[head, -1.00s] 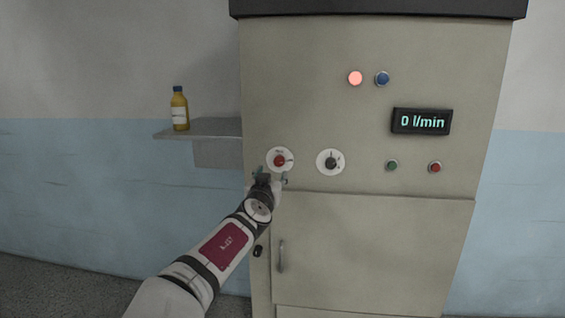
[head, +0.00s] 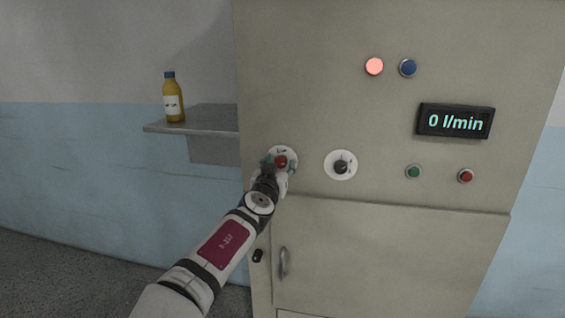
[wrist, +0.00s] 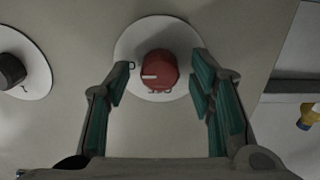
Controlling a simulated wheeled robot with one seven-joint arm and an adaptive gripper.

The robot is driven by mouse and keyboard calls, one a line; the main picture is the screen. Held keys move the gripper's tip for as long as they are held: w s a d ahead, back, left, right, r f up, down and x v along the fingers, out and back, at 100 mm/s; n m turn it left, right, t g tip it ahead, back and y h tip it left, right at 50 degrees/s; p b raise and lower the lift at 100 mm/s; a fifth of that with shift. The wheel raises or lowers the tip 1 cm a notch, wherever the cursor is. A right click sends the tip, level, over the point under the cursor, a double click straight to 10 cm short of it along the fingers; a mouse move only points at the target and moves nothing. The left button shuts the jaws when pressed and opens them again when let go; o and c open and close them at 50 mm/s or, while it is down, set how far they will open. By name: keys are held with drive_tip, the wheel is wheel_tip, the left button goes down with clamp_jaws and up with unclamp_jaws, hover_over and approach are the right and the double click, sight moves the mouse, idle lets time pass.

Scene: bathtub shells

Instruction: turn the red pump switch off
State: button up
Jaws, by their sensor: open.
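The red pump switch (head: 281,161) is a round red knob on a white dial plate on the cabinet front. In the wrist view the red knob (wrist: 160,70) has a white pointer mark aimed to the left, and small lettering below it is too small to read. My gripper (head: 279,164) is at the dial in the head view and partly covers it. In the wrist view my gripper (wrist: 160,82) is open, with one green-padded finger on each side of the knob and a gap to both. The display (head: 455,121) reads 0 l/min.
A black knob (head: 341,166) on a white plate sits right of the red one. A lit red lamp (head: 374,66), a blue button (head: 408,68), a green button (head: 414,171) and a red button (head: 466,175) are further right. A shelf (head: 200,122) with a yellow bottle (head: 174,98) is left.

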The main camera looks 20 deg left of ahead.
drive_tip(key=c, duration=1.2)
drive_tip(key=shift+o, duration=0.2)
drive_tip(key=shift+n, duration=0.3)
drive_tip(key=n+b, duration=0.1)
drive_tip(key=n, duration=1.6)
drive_tip(key=shift+a+f+n, duration=0.1)
drive_tip(key=shift+n, duration=0.2)
